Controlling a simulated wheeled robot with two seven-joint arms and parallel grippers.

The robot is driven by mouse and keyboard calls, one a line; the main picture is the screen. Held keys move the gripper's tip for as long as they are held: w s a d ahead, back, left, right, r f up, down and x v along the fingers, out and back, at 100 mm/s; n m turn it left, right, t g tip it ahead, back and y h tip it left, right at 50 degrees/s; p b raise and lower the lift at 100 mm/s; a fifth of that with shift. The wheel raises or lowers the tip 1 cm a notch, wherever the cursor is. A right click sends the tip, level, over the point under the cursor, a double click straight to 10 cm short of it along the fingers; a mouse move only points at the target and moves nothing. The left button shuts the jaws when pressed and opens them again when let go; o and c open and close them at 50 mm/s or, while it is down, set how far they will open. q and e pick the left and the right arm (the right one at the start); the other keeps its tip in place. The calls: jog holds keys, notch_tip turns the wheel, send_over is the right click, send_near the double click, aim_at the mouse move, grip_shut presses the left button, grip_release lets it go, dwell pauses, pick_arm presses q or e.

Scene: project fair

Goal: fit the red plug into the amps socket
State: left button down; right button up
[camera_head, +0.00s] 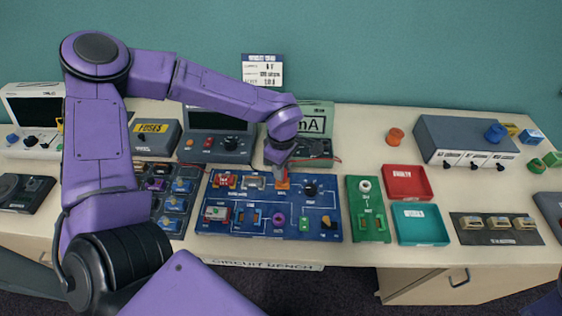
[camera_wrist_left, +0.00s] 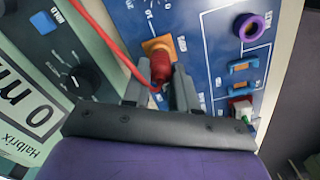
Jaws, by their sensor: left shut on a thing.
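My left gripper (camera_head: 281,182) reaches down over the blue circuit board (camera_head: 230,230). It is shut on the red plug (camera_wrist_left: 160,68), which shows between the fingers in the left wrist view. An orange square socket (camera_wrist_left: 157,45) lies right at the plug's tip, and it shows under the gripper in the head view (camera_head: 283,186). I cannot tell how deep the plug sits in it, and its label is not readable. A red lead (camera_wrist_left: 105,35) runs to the plug. The meter marked mA (camera_head: 313,122) stands behind the board. My right gripper is out of view.
A purple ring socket (camera_wrist_left: 252,26) and blue parts are on the same board. A green board (camera_head: 375,235), a red tray (camera_head: 407,196) and a teal tray (camera_head: 420,240) are to the right. A dark parts tray (camera_head: 170,222) is left. A grey box (camera_head: 445,137) stands back right.

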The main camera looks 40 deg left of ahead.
pick_arm(q)
jog(key=shift+f+b, duration=0.3)
jog(key=shift+f, duration=0.35)
dwell(0.4)
jog(key=shift+c, duration=1.7)
grip_release()
jog(key=shift+r, duration=0.1)
notch_tip(320, 180, up, 3)
jog(key=p, duration=0.3)
jog(key=shift+r+p, duration=1.25)
jog(key=shift+r, duration=1.2)
